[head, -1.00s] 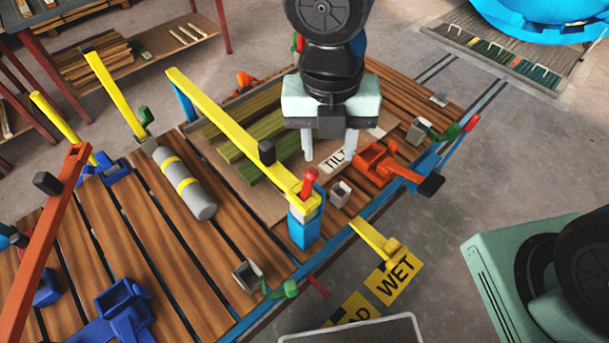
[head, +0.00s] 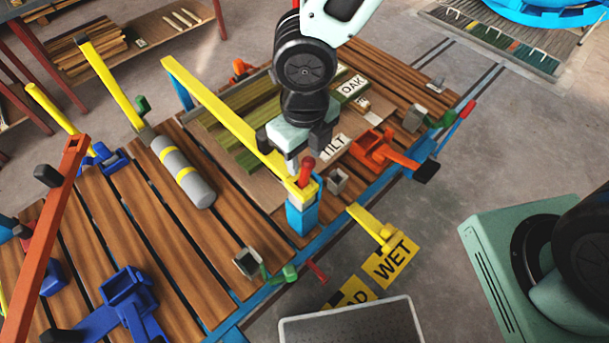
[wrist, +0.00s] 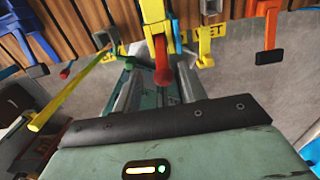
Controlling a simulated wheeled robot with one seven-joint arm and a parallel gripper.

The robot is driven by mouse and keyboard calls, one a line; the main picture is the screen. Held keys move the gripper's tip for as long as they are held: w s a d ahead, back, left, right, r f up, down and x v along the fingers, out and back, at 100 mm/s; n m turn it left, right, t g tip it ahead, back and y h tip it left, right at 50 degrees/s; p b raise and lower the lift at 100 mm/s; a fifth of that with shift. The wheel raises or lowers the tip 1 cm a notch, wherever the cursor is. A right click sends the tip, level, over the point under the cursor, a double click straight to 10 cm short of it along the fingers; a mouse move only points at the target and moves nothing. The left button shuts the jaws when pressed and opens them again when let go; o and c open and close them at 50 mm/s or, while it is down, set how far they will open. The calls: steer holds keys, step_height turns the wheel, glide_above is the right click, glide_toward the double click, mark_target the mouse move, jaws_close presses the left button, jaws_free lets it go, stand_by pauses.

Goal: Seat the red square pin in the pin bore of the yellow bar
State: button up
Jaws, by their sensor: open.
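The yellow bar (head: 225,112) runs across the slatted deck, and its near end sits at the top of a blue post (head: 302,217). The red pin (head: 307,173) stands upright at that near end; how deep it sits in the bore cannot be told. My gripper (head: 304,160) is right at the pin, its fingers partly hidden in the head view. In the wrist view, the open fingers (wrist: 158,88) lie on either side of the red pin (wrist: 162,66), with gaps showing. The yellow bar (wrist: 153,12) shows just beyond it.
An orange clamp (head: 375,150) and small grey bracket (head: 337,181) stand right of the post. A yellow latch (head: 370,227) juts over the deck edge. Another red piece (head: 316,270) hangs near a green handle (head: 280,276). A grey cylinder (head: 182,172) lies on the deck, left of the bar.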

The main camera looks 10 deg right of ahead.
mark_target(305, 172)
steer(key=shift+w+f, duration=0.15)
steer(key=shift+f, duration=1.55)
steer(key=shift+w+f, duration=0.1)
steer(key=shift+f, duration=1.6)
jaws_close()
